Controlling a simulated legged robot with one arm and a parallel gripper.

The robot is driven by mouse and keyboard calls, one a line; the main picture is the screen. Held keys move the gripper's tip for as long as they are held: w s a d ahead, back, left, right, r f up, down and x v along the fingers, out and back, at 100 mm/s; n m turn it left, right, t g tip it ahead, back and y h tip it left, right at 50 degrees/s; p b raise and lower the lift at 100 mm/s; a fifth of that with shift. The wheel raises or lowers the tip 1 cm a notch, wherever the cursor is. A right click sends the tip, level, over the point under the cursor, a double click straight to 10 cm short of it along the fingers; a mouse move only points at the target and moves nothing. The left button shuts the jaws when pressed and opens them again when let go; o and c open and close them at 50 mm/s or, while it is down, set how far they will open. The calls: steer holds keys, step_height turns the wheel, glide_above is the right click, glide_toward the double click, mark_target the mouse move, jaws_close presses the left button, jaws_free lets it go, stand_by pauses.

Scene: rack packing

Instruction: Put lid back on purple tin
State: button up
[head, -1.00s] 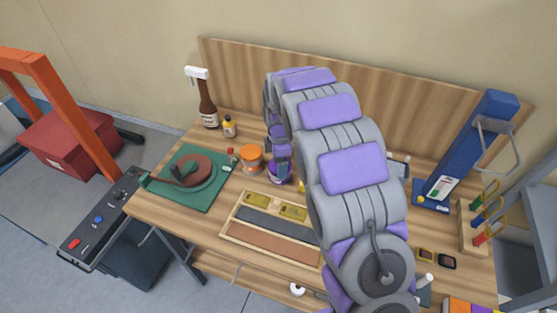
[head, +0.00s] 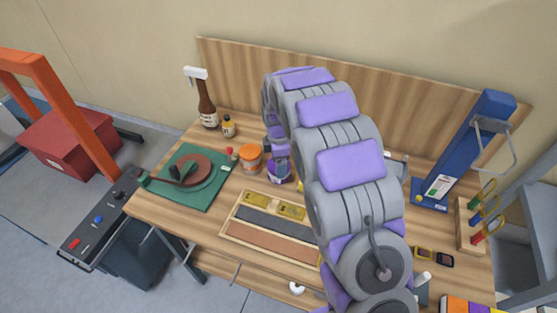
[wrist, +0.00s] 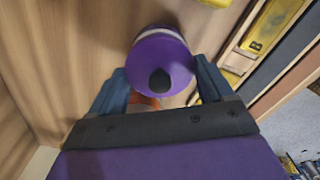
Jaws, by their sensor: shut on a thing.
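The purple lid (wrist: 165,62), round with a dark oval knob, fills the middle of the wrist view. My gripper (wrist: 160,80) has one blue-grey finger on either side of it and is shut on it. A pale band and a purple rim of the tin (wrist: 158,30) show just past the lid's far edge. The lid lies over the tin, but I cannot tell whether it is fully seated. In the head view the purple tin (head: 279,174) stands on the bench beside the orange-lidded jar, and my gripper (head: 278,152) is above it, partly hidden by my arm.
An orange-lidded jar (head: 249,158) stands close left of the tin. A wooden tray (head: 232,226) with yellow and dark pieces lies in front. A green mat (head: 190,200) with a brown disc is at left. A brown bottle (head: 207,108) stands behind. My arm hides the bench's middle right.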

steer(key=o, duration=0.9)
steer(key=shift+r, duration=0.1)
steer(key=shift+r+p, duration=1.45)
steer(key=shift+r, duration=1.95)
steer(key=shift+c, duration=0.4)
jaws_close()
